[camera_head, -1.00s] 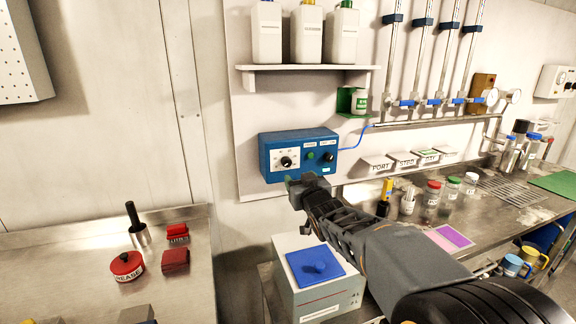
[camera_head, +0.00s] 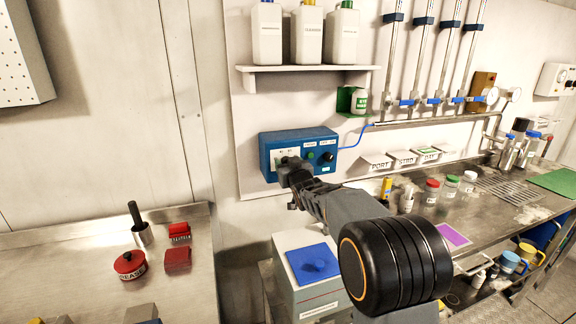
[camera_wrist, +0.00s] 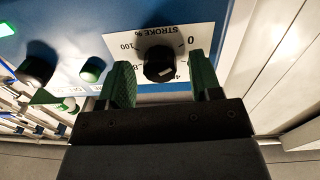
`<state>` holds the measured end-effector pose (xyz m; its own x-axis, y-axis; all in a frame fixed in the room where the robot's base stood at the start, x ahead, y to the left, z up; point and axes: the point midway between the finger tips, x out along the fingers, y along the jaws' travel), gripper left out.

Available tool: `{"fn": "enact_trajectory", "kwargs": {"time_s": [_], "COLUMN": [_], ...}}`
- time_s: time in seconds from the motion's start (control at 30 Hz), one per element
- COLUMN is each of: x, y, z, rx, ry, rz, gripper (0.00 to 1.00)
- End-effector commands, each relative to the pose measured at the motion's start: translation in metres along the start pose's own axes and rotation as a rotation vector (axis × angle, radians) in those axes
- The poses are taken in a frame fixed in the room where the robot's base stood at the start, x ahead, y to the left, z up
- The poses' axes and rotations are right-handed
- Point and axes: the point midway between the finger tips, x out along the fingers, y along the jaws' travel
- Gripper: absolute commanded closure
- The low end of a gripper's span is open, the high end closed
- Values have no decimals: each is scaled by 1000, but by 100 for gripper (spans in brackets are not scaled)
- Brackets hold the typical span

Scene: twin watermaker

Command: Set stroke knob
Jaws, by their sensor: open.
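The blue control box (camera_head: 271,157) is mounted on the wall panel. In the wrist view, its white dial plate (camera_wrist: 205,36) reads "STROKE %" upside down, with "0" and "100" marks. The black stroke knob (camera_wrist: 160,64) sits on that plate. My gripper (camera_wrist: 162,82) is open, with one green-padded finger on each side of the knob and gaps between; I cannot tell whether the fingertips reach around it. In the head view my gripper (camera_head: 291,163) covers the knob.
A green button (camera_wrist: 93,69) and another dark knob (camera_wrist: 38,64) sit beside the stroke dial. Below the box stands a pale cabinet with a blue lid (camera_head: 314,264). A shelf (camera_head: 303,68) with several bottles is above. A steel bench (camera_head: 500,205) extends right.

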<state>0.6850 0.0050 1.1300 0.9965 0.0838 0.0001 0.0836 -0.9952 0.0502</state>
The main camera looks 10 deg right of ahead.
Motion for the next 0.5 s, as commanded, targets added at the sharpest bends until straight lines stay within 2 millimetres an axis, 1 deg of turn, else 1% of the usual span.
{"fn": "enact_trajectory", "kwargs": {"time_s": [0.1,0.5], "x": [0,0], "y": [0,0], "z": [0,0], "rx": [0,0], "ry": [0,0], "rz": [0,0], "gripper": [42,80]}}
